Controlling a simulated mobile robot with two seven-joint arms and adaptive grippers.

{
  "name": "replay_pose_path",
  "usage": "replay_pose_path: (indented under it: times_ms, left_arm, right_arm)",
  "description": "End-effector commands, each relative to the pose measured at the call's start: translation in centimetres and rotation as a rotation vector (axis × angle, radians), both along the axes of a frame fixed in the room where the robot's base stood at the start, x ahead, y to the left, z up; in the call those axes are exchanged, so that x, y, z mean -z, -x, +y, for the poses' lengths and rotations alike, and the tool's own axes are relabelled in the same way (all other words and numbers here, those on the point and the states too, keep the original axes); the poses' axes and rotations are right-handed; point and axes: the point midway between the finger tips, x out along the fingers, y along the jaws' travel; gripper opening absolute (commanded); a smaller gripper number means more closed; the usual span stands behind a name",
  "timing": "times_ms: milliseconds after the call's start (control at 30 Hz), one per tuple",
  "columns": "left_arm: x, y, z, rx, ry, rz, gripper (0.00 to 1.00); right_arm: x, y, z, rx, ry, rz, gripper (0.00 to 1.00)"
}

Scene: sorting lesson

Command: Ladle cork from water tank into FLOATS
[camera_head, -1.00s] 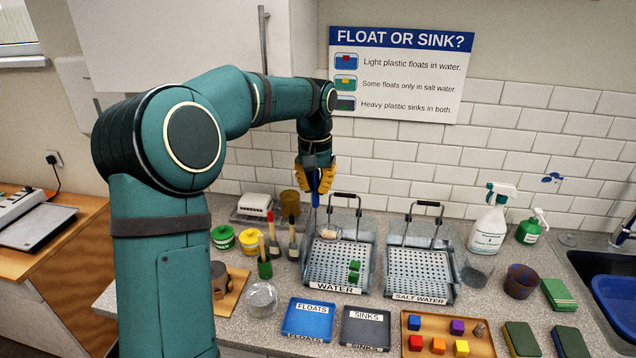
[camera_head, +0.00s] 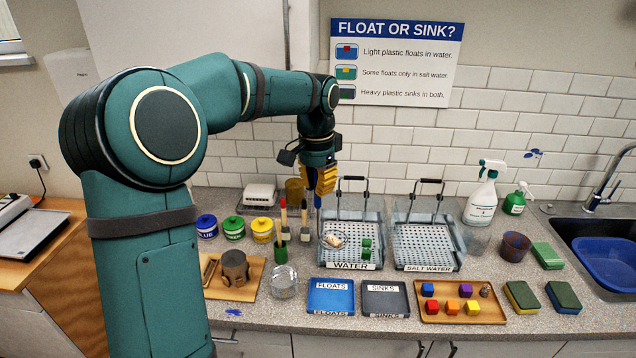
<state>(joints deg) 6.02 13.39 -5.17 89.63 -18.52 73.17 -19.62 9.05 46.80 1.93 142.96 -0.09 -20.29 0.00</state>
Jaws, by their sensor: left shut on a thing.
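My left gripper (camera_head: 322,182) is shut on the blue handle of the ladle (camera_head: 318,199), above the back left corner of the water tank. The handle points down, and its lower end reaches the tank's left side. The pale cork (camera_head: 333,240) is at the left inside the WATER tank (camera_head: 349,266). A clear round rim appears to surround the cork, but I cannot tell whether the cork rests in the ladle's bowl. Green blocks (camera_head: 367,248) lie in the same tank. The blue FLOATS tray (camera_head: 331,299) stands in front of the tank and looks empty. My right gripper is not in view.
The SALT WATER tank (camera_head: 428,267) stands right of the water tank. The grey SINKS tray (camera_head: 385,300) is beside FLOATS. A wooden tray of coloured blocks (camera_head: 461,312) is further right.

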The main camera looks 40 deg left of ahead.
Motion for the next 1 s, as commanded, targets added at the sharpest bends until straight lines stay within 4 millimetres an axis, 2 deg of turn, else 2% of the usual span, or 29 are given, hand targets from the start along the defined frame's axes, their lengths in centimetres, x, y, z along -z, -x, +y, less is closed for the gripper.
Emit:
replay_pose_path:
  times_ms: [267,1000]
  left_arm:
    - [1.3,0.0,0.1,0.002,0.0,0.001,0.0]
    - [6.6,-0.1,0.5,0.001,0.0,0.001,0.0]
  right_arm:
    - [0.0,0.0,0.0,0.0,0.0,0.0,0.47]
    - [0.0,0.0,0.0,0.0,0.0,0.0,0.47]
